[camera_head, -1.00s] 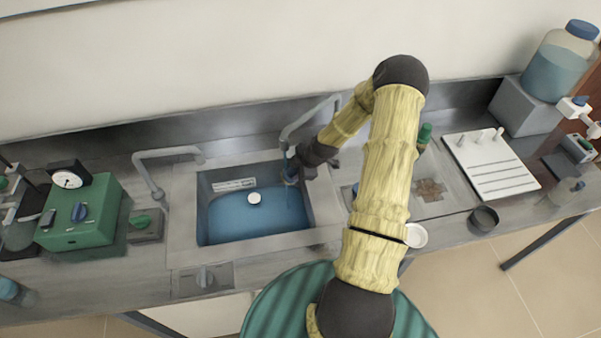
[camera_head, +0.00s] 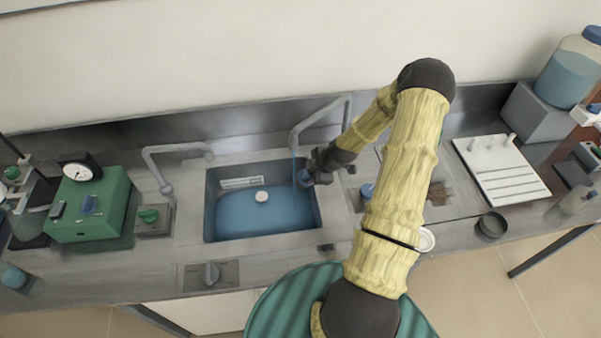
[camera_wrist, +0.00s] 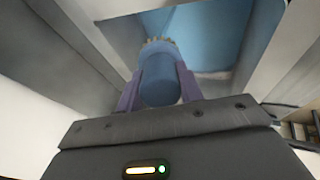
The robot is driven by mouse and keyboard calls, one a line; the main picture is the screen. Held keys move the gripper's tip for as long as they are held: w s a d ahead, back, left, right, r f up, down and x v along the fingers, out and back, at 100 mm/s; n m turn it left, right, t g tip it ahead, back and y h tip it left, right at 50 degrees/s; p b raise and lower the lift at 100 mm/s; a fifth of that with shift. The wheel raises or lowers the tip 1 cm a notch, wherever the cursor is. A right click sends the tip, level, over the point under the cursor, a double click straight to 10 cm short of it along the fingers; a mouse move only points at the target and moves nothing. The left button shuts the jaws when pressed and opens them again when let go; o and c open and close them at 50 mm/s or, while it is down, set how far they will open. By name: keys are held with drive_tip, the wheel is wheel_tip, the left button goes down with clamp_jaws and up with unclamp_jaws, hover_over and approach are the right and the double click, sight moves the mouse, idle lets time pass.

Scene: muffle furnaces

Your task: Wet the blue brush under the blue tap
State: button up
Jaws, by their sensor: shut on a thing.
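My gripper (camera_head: 305,178) is low over the sink's right side, just right of the stream. It is shut on the blue brush (camera_wrist: 158,80), which shows between the purple fingers in the wrist view with pale bristles at its far end, pointing toward the blue sink bottom. In the head view the brush is small and partly hidden by my gripper. I cannot tell whether the stream touches the bristles.
A green device (camera_head: 90,205) is further left. A white board with pegs (camera_head: 502,175) and a dark dish (camera_head: 491,224) lie right.

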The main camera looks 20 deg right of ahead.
drive_tip(key=s, duration=0.1)
drive_tip(key=s+d, duration=0.1)
drive_tip(key=s, duration=0.1)
drive_tip(key=s+d, duration=0.1)
drive_tip(key=shift+s+d, duration=0.15)
drive_tip(key=shift+s, duration=0.2)
idle(1.6)
drive_tip(key=s+d+r+p, duration=0.2)
drive_tip(key=s+r+p, duration=0.1)
drive_tip(key=s+r, duration=0.1)
drive_tip(key=shift+s, duration=0.3)
idle(0.9)
drive_tip(key=w+a+f+m+h+b, duration=0.2)
drive_tip(key=a+f+m, duration=0.1)
drive_tip(key=a+m, duration=0.2)
drive_tip(key=w+a+f+m+g+h+b, duration=0.1)
drive_tip(key=w+a+f+m+h+b, duration=0.1)
drive_tip(key=a+m, duration=0.3)
drive_tip(key=w+a+f+m+h+b, duration=0.1)
drive_tip(key=a+f+m+h+b, duration=0.2)
drive_tip(key=a, duration=0.7)
wheel_tip(320, 180, down, 2)
drive_tip(key=shift+w+a+m+g+b, duration=0.2)
drive_tip(key=shift+w+m+g+b, duration=0.15)
drive_tip(key=shift+m, duration=0.85)
